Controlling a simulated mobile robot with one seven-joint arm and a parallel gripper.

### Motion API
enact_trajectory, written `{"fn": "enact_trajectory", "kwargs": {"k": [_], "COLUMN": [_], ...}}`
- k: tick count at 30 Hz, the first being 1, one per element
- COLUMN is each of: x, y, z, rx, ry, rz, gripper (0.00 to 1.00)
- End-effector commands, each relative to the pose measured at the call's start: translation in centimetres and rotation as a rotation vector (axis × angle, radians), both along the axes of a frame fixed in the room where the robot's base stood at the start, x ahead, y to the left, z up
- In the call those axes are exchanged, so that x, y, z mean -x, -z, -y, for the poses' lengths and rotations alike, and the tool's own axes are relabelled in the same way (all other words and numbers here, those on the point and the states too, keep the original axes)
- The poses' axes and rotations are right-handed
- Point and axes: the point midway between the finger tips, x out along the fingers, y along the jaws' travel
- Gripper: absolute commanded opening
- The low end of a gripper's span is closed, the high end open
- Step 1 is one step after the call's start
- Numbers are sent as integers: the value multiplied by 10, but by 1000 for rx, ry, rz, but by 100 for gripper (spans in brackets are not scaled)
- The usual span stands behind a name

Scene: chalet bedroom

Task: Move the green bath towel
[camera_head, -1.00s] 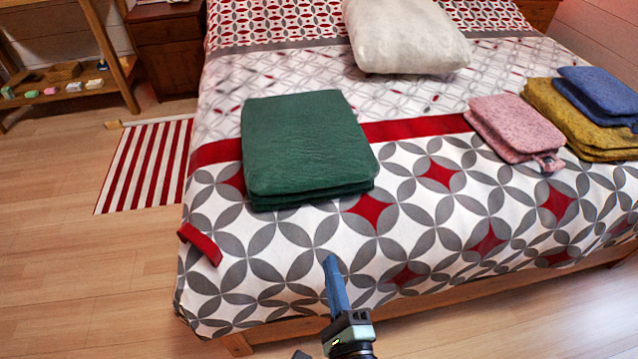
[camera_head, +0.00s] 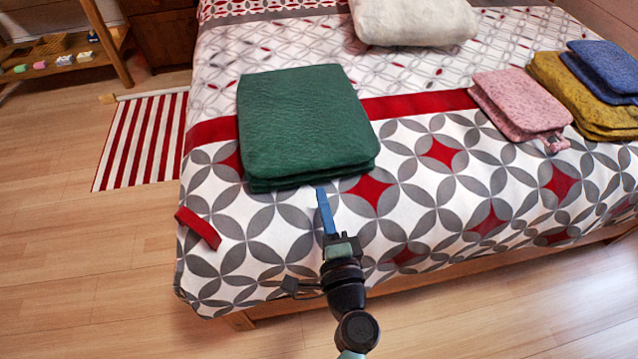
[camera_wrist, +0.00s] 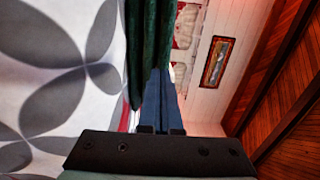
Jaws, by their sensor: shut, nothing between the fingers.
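The green bath towel (camera_head: 304,125) lies folded in a thick stack on the near left part of the bed. It also shows in the wrist view (camera_wrist: 139,50), edge-on, just past the blue fingers. My gripper (camera_head: 320,192) is shut and empty, with its fingertips at the towel's near edge, low by the bedspread. In the wrist view my gripper (camera_wrist: 158,75) overlaps the towel's folded edge. I cannot tell whether the tips touch the towel or reach between its layers.
The bed (camera_head: 440,205) has a patterned spread. A pink towel (camera_head: 515,100), a mustard towel (camera_head: 580,100) and a blue towel (camera_head: 608,68) lie at the right. A white pillow (camera_head: 412,18) lies behind. A striped rug (camera_head: 140,140) is on the floor at left.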

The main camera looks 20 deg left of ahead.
Motion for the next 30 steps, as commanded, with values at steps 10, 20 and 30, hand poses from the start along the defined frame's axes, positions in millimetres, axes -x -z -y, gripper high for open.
{"fn": "enact_trajectory", "kwargs": {"k": [10,20,30], "x": [-30,-32,-66], "y": [0,0,3], "z": [-21,-22,-46], "rx": [0,1,-3], "ry": [0,0,-1], "rz": [0,-1,3], "gripper": [0,0,0]}}
